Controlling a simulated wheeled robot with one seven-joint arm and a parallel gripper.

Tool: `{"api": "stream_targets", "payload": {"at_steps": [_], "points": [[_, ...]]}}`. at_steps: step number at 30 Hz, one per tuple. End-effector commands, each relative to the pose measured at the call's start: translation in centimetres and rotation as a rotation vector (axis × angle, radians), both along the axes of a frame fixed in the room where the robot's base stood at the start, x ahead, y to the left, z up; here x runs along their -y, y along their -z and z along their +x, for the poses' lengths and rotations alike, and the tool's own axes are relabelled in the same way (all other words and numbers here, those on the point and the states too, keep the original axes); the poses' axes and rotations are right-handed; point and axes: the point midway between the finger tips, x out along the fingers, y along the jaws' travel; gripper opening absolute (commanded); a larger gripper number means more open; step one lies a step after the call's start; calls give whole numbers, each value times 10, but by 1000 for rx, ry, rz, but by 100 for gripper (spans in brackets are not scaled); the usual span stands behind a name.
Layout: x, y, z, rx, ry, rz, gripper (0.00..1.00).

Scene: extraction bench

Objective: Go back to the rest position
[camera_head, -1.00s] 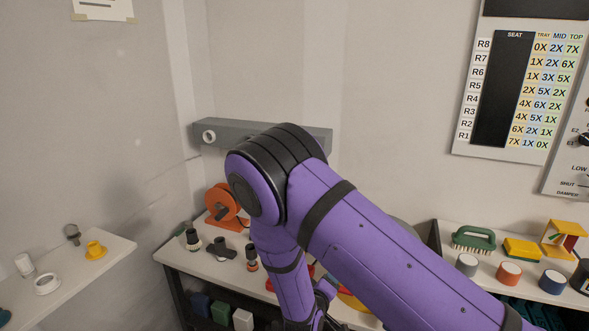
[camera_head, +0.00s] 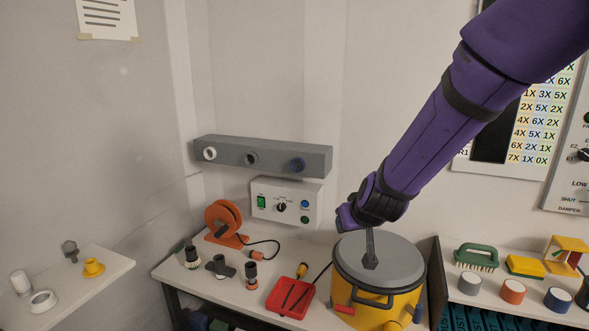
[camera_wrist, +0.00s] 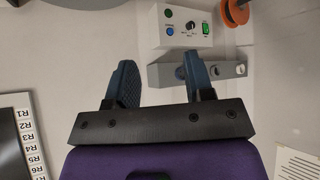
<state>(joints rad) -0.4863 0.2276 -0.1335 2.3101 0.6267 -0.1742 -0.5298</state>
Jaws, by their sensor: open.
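My gripper (camera_wrist: 160,75) shows in the wrist view with its two dark blue fingers spread apart and nothing between them. Beyond the fingers are the wall, a white control box (camera_wrist: 184,26) and a grey rail (camera_wrist: 160,73). In the head view my purple arm comes down from the upper right. Its end is in front of the wall, above the grey lid (camera_head: 385,262) of a yellow canister (camera_head: 378,302). The fingers cannot be made out there. A dark upright piece stands on the lid just below my wrist; I cannot tell whether they touch.
The bench (camera_head: 240,290) holds an orange reel (camera_head: 222,217), several dark fittings and a red tray (camera_head: 290,297). A right shelf holds a green brush (camera_head: 476,257), a yellow block (camera_head: 525,266) and several round pots. A left shelf (camera_head: 110,268) holds small parts.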

Motion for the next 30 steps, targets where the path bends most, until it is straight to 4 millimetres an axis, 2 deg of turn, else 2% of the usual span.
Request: {"api": "stream_targets", "payload": {"at_steps": [1,6,15,24,30], "points": [[8,-17,-8,-6,-1,27,48],[30,-59,-38,-51,-12,93,48],[73,-118,-108,-127,-10,141,48],[118,-154,-194,-203,47,113,48],[146,-164,-254,-253,125,67,48]]}}
